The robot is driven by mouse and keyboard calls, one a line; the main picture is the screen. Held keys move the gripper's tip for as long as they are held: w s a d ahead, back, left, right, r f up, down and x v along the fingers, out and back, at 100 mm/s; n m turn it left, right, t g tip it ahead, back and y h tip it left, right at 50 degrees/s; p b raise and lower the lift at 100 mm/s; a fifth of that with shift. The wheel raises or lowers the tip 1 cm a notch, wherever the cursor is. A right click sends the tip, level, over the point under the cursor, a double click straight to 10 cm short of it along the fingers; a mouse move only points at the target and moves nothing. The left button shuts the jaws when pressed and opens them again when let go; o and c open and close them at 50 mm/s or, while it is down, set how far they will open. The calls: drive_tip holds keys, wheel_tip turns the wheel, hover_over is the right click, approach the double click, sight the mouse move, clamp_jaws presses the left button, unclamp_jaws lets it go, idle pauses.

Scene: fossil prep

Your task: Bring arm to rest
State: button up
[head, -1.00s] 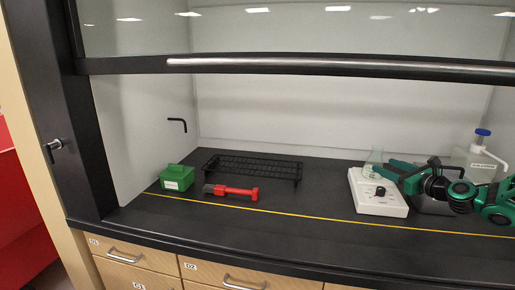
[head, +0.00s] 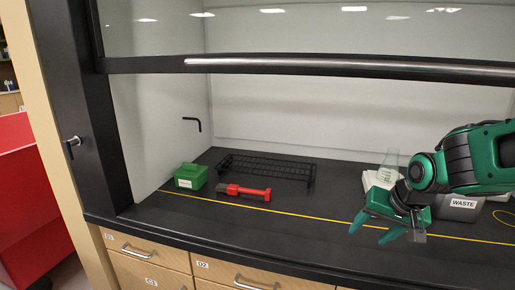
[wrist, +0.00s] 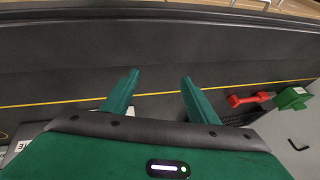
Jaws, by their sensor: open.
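My green gripper (head: 376,232) is at the right of the head view, over the front part of the black hood floor (head: 300,222). Its two fingers point down and to the left. In the wrist view the gripper (wrist: 160,88) shows its fingers spread apart with nothing between them. My arm reaches in from the right edge of the head view and hides part of the things behind it.
A green box (head: 190,176), a red-and-black tool (head: 245,192) and a black wire rack (head: 265,168) stand at left. A flask (head: 389,163) and WASTE container (head: 461,204) are behind my arm. The sash bar (head: 330,68) crosses above. The middle floor is clear.

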drive_tip(key=s+d+m+g, duration=0.1)
drive_tip(key=s+d, duration=0.5)
drive_tip(key=s, duration=0.6)
drive_tip(key=s+d+m+g, duration=0.1)
drive_tip(key=s+d+g, duration=0.3)
drive_tip(key=s, duration=0.8)
drive_tip(key=shift+s+d+f+g+h, duration=0.3)
drive_tip(key=shift+d+f+h, duration=0.1)
drive_tip(key=shift+d, duration=0.55)
drive_tip(key=shift+w, duration=0.1)
drive_tip(key=shift+w+f, duration=0.2)
drive_tip(key=shift+w, duration=0.4)
